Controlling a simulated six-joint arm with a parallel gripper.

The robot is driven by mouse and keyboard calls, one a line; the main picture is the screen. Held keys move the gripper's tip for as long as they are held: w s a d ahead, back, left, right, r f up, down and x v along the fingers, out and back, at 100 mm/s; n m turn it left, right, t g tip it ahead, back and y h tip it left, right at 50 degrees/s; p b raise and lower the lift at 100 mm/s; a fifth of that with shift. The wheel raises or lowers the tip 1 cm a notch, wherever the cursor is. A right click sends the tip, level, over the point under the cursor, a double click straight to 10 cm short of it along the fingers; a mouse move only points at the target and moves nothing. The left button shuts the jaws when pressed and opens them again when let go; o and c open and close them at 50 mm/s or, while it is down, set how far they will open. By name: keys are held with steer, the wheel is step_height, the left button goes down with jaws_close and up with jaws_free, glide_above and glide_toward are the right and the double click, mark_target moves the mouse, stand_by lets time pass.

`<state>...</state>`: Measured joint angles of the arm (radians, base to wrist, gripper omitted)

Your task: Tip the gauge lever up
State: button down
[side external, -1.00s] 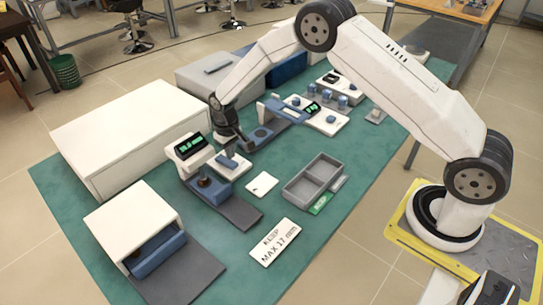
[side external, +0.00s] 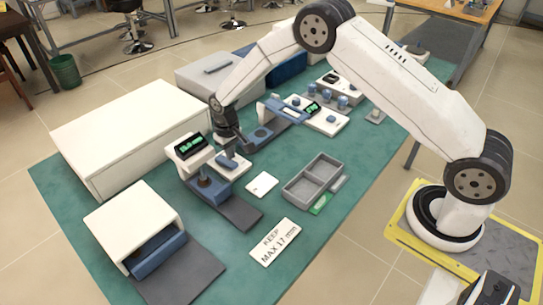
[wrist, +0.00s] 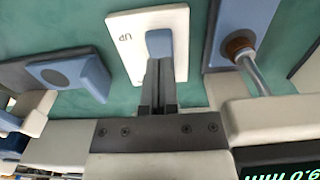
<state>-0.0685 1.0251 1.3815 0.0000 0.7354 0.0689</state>
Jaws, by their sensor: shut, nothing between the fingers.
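The gauge lever is a blue paddle (wrist: 159,42) on a white plate (wrist: 125,38) marked "UP" in the wrist view. In the side view the white plate (side external: 238,172) lies beside the gauge's green-lit display (side external: 189,146). My gripper (wrist: 160,66) is shut and empty, its fingertips at the near end of the blue paddle. They look close to or touching it; I cannot tell which. In the side view my gripper (side external: 230,147) is low over the plate and partly hides the lever.
The gauge's blue base (wrist: 222,40) with a brown-topped post is right of the lever in the wrist view. A blue holder with a round recess (side external: 260,134) stands behind.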

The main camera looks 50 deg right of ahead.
mark_target(231, 163)
steer(key=shift+f, duration=1.2)
stand_by(1.1)
steer(key=shift+r, duration=3.5)
steer(key=shift+s+r, duration=0.1)
steer(key=shift+s+d+r, duration=0.1)
steer(key=shift+s+r, duration=0.05)
steer(key=shift+r, duration=0.1)
steer(key=s+d+r+t, duration=0.1)
steer(key=s+r, duration=0.3)
steer(key=s, duration=0.8)
steer(key=s+d+r+t, duration=0.1)
steer(key=s+r, duration=0.4)
steer(key=s, duration=0.8)
steer(key=shift+d+t, duration=0.3)
steer(key=shift+d, duration=0.45)
